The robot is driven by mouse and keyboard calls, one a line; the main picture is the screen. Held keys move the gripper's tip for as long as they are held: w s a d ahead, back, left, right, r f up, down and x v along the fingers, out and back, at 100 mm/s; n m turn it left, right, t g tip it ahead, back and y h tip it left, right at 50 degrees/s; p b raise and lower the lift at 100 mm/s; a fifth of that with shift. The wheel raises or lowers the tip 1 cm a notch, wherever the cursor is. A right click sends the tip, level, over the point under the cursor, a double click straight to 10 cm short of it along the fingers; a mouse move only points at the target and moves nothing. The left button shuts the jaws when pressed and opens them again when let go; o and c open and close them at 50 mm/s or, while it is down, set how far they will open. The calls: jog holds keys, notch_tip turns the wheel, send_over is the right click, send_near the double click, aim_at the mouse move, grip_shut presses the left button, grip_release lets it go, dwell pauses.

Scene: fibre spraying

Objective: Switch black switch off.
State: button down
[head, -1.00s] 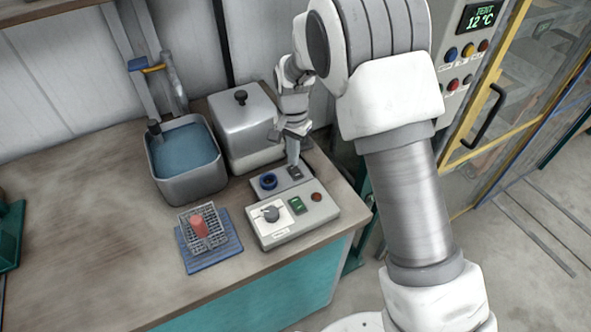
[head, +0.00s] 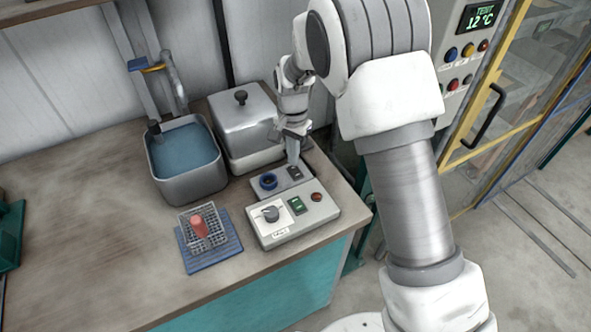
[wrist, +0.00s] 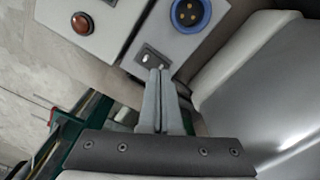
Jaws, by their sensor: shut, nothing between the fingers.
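The black switch (head: 295,172) sits on the small grey box (head: 282,189) behind the larger control box, to the right of a blue round socket. In the wrist view the black switch (wrist: 146,57) shows just beyond my fingertips, in a dark rectangular frame. My gripper (head: 292,162) is shut and empty and points down at the switch. In the wrist view my gripper (wrist: 158,70) has its fingertips at the switch's near edge, partly covering it. I cannot tell whether they touch it, nor which way the rocker is tipped.
The larger control box (head: 290,228) with a dial, green switch and red lamp stands in front. A metal lidded bath (head: 245,125) stands close behind left. A water basin (head: 187,185) and a tube rack (head: 203,228) are further left. The bench edge is close on the right.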

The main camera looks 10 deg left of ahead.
aim_at(293, 168)
jog(key=shift+f+b, duration=0.65)
jog(key=shift+f, duration=0.4)
dwell(0.4)
jog(key=shift+r, duration=0.15)
jog(key=shift+r+p, duration=2.3)
jog(key=shift+r, duration=1.1)
jog(key=s+d+r+n+t+y, duration=0.1)
jog(key=s+d+r, duration=0.3)
jog(key=d+r, duration=0.4)
jog(key=s+d+r+n+t, duration=0.1)
jog(key=s+d+r, duration=0.3)
jog(key=r, duration=0.6)
jog(key=s+d+r+n+t, duration=0.1)
jog(key=s+d+r, duration=0.1)
jog(key=s+d, duration=0.4)
jog(key=s+d+r+n+t+h, duration=0.1)
jog(key=s+d+r+t, duration=0.1)
jog(key=s+d, duration=0.4)
jog(key=s, duration=0.5)
jog(key=shift+r+n+t, duration=0.3)
